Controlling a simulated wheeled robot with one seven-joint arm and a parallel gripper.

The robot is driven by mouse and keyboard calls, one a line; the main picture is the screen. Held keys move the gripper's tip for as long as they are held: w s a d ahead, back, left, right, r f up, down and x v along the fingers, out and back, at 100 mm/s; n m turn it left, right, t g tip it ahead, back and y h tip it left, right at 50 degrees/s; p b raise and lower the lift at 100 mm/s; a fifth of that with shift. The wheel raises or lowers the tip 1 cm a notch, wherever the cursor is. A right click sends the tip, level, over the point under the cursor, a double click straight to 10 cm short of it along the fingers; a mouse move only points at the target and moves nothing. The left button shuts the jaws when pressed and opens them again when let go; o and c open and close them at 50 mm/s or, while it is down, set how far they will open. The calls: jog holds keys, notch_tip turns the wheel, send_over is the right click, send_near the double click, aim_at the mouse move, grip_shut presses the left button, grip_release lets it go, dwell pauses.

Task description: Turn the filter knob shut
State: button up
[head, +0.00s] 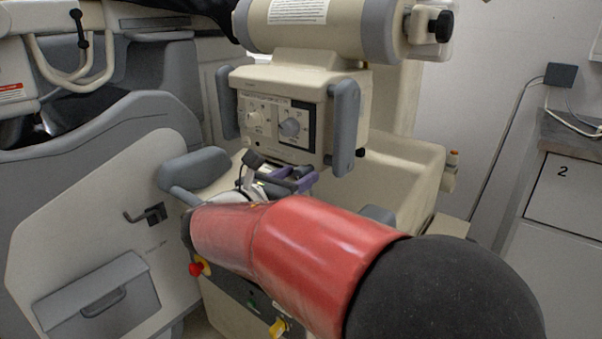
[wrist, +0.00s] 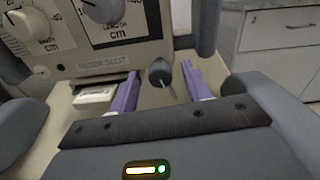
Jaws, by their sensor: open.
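A cream control box (head: 290,85) carries two round knobs, a cream knob (head: 255,119) on the left and a grey knob (head: 290,127) on the right. In the wrist view the cream knob (wrist: 30,22) and grey knob (wrist: 103,8) are at the top left, partly cut off. My gripper (head: 291,178) is open below the box, apart from both knobs. Its purple fingers show in the wrist view (wrist: 160,78), with a dark cylindrical knob (wrist: 158,72) seen between them.
Grey handles (head: 344,125) flank the box, and a large cylinder (head: 320,28) sits above it. A padded grey bar (head: 195,168) stands left of my gripper. A drawer cabinet (head: 570,190) is at the far right.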

jog(key=shift+w+d, duration=0.45)
jog(key=shift+w, duration=0.15)
jog(key=c, duration=1)
